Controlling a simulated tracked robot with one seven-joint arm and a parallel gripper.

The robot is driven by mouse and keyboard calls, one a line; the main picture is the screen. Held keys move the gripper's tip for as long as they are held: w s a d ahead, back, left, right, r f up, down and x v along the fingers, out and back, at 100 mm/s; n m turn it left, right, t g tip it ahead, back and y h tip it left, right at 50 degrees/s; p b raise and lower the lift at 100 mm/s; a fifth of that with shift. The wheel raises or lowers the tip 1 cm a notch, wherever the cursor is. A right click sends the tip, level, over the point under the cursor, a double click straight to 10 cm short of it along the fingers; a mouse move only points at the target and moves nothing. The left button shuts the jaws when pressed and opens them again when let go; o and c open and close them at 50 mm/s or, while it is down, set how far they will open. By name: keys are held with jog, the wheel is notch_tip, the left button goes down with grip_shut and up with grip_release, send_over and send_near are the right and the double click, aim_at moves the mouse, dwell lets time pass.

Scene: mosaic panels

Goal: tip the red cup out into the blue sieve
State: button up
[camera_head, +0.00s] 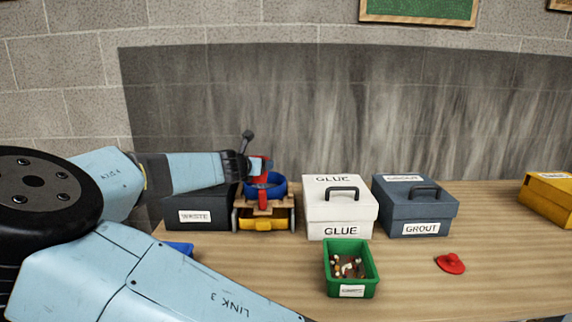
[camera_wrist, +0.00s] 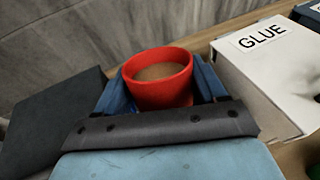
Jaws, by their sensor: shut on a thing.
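The red cup (camera_wrist: 162,95) is between the two blue fingers of my gripper (camera_wrist: 160,88), which is shut on it. In the wrist view its mouth shows brown contents (camera_wrist: 160,71) inside. In the head view my gripper (camera_head: 260,166) is above the blue sieve (camera_head: 278,186), with red showing at the fingers. The sieve sits on a wooden stand over a yellow tray (camera_head: 262,224). Another red patch shows in front of the sieve; I cannot tell what it belongs to. The sieve's inside is mostly hidden by my gripper.
The black WASTE box (camera_head: 195,208) stands left of the stand, and the white GLUE box (camera_head: 340,210) close on its right. The grey GROUT box (camera_head: 415,205), a green bin (camera_head: 350,278) of small pieces and a red lid-like piece (camera_head: 450,263) are further right.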

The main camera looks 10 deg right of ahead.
jog(key=shift+g+y, duration=0.5)
jog(key=shift+g, duration=0.2)
jog(key=shift+r+g, duration=0.2)
jog(key=shift+g, duration=0.1)
jog(key=shift+f, duration=0.15)
jog(key=shift+g+y, duration=0.3)
